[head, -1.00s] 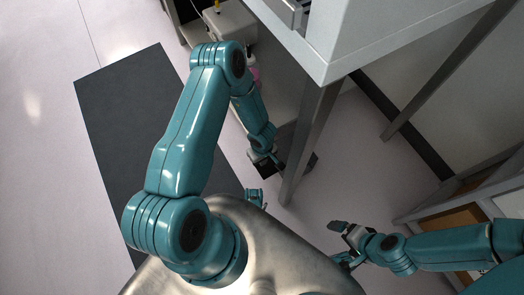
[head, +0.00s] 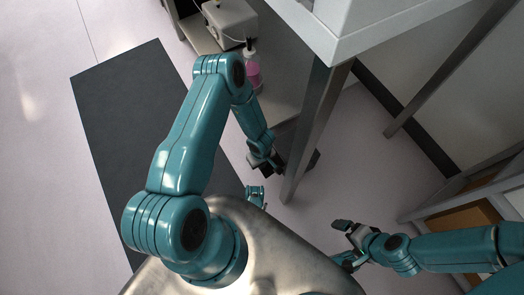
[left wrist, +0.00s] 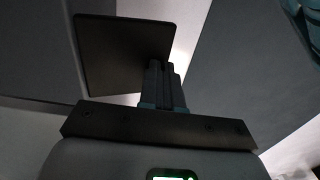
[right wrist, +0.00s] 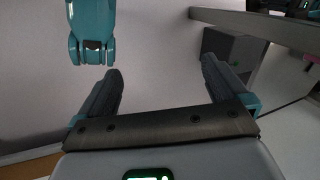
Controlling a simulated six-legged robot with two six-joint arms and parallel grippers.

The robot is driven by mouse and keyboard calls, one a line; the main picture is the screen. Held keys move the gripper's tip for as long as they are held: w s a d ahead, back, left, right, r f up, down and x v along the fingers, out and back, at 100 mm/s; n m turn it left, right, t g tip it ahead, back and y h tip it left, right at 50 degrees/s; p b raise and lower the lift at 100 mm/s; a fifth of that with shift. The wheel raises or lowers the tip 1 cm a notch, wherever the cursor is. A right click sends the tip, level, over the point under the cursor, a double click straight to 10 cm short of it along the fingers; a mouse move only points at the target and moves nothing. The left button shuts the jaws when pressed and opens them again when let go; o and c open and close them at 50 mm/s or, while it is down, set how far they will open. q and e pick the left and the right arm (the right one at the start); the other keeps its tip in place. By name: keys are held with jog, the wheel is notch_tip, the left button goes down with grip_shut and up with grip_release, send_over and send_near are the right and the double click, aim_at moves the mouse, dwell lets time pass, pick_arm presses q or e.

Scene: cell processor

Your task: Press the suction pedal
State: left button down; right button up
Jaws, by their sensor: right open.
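A dark, flat-topped object, apparently the suction pedal (head: 313,160), is on the floor beside the table leg, mostly hidden behind my left arm and the leg. In the left wrist view a dark square plate (left wrist: 110,52), probably the same pedal, lies just beyond the fingertips. My left gripper (head: 270,167) is low beside it; in its wrist view the fingers (left wrist: 161,72) are together with nothing between them. I cannot tell whether they touch the plate. My right gripper (head: 345,228) is open and empty, as its wrist view (right wrist: 160,80) shows, away from the pedal.
A metal table leg (head: 312,125) stands close to my left gripper, under a white bench (head: 350,20). A pink bottle (head: 252,72) and a beige device (head: 230,20) are behind my left arm. A dark mat (head: 115,110) lies on the left. A wooden shelf unit (head: 465,215) is at right.

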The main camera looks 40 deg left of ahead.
pick_arm(q)
jog(key=shift+s+f, duration=0.2)
jog(key=shift+f, duration=0.15)
pick_arm(e)
jog(key=shift+f, duration=0.2)
pick_arm(q)
jog(key=shift+r+p, duration=0.15)
jog(key=shift+p, duration=0.15)
jog(key=s+a+r+p, duration=0.1)
jog(key=s+r+p, duration=0.1)
jog(key=r, duration=0.4)
jog(key=s+a+r+p, duration=0.1)
jog(key=s+r+p, duration=0.1)
jog(key=r+p, duration=0.3)
notch_tip(320, 180, up, 2)
jog(key=shift+s, duration=0.3)
pick_arm(e)
notch_tip(320, 180, up, 7)
jog(key=s+a, duration=0.1)
jog(key=s, duration=0.1)
jog(key=shift+f, duration=0.1)
